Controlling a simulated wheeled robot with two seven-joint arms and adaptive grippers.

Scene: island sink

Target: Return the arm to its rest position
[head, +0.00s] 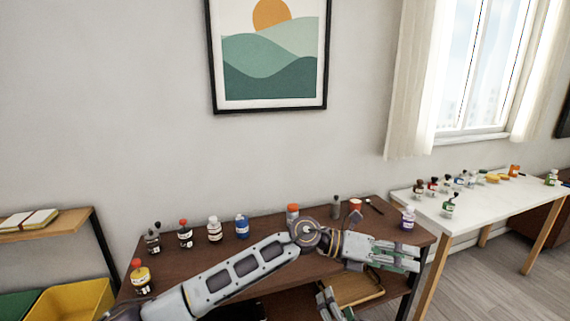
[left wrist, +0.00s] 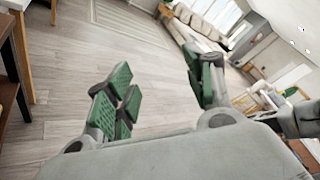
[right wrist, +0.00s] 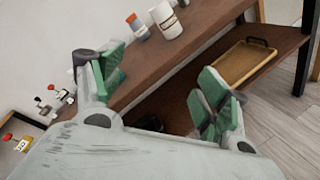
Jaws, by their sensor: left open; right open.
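My left arm (head: 245,272) reaches from the lower left across the brown table in the head view. Its gripper (head: 405,256) is over the table's right end, with fingers apart and empty. In the left wrist view its green-padded fingers (left wrist: 160,72) are spread above bare floor. My right gripper (head: 332,300) shows at the bottom of the head view, in front of the table. In the right wrist view its fingers (right wrist: 160,72) are spread with nothing between them, facing the table and its lower shelf. Most of my right arm is out of view.
Several bottles, including a blue one (head: 242,228) and a yellow one (head: 140,276), stand on the brown table (head: 270,218). A wooden tray (right wrist: 245,64) lies on its lower shelf. A white table (head: 480,205) with small bottles is at the right. Floor (head: 480,285) is clear.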

